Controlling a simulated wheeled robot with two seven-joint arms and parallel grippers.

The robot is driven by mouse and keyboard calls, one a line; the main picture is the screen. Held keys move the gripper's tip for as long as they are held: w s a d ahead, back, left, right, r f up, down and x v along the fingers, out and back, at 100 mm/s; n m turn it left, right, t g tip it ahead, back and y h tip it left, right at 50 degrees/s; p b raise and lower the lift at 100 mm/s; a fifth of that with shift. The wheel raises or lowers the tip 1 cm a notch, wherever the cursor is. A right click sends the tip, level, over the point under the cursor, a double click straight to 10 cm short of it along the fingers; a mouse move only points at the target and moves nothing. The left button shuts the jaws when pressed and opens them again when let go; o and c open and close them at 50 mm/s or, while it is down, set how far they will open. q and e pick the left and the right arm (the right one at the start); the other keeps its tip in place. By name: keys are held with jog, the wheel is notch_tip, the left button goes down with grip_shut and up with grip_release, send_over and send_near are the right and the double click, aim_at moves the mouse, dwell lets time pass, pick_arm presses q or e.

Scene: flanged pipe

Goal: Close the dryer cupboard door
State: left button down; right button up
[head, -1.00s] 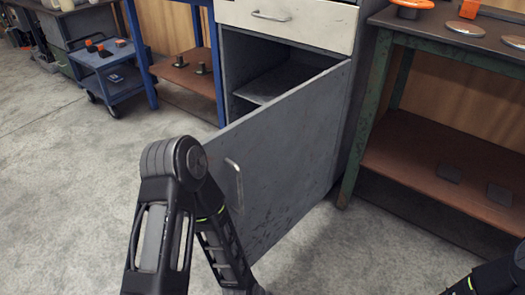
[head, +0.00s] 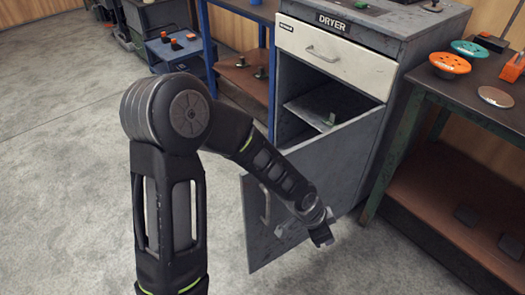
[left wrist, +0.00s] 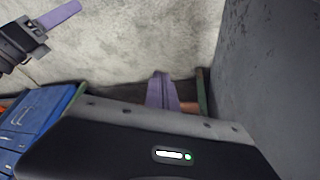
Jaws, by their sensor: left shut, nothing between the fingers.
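The grey dryer cupboard door (head: 345,155) stands ajar in the head view, swung out from the cabinet's right side. Its handle (head: 265,204) is near its free left edge. Above the door the opening shows a dark inside with a shelf (head: 312,108). My left gripper (head: 323,238) is shut and empty, low in front of the door's outer face; I cannot tell whether it touches. In the left wrist view the shut fingers (left wrist: 162,92) point over the floor, with the grey door (left wrist: 270,70) at right. Part of my right gripper (left wrist: 45,22) shows at upper left, jaws unclear.
A white drawer (head: 335,55) is shut above the cupboard, under the DRYER label. A green-legged bench (head: 445,90) with orange and teal flanges stands at right. A blue trolley (head: 175,50) stands at back left. The concrete floor at left is clear.

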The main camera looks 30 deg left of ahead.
pick_arm(q)
jog(key=a+r+m+y+p, duration=0.1)
jog(key=a+r+m+p, duration=0.25)
jog(key=r, duration=0.45)
jog(key=a+r+m+y+p, duration=0.2)
jog(key=a+r+m, duration=0.15)
jog(key=r, duration=0.55)
jog(key=s+a+r+m+g+y, duration=0.1)
jog(key=a+r+m, duration=0.1)
jog(key=a+m, duration=0.1)
jog(key=s+a+r+m+g+y+p, duration=0.1)
jog(key=s+a+r+m+y, duration=0.1)
jog(key=a+r+m, duration=0.1)
jog(key=shift+s+a+r+m, duration=0.15)
jog(key=shift+s+a+m, duration=0.2)
jog(key=shift+a, duration=0.45)
pick_arm(e)
notch_tip(320, 180, up, 10)
jog(key=s, duration=0.1)
jog(key=shift+s+a+r, duration=0.2)
jog(key=shift+s+a, duration=0.2)
pick_arm(q)
jog(key=shift+w+f, duration=0.1)
jog(key=shift+f, duration=0.1)
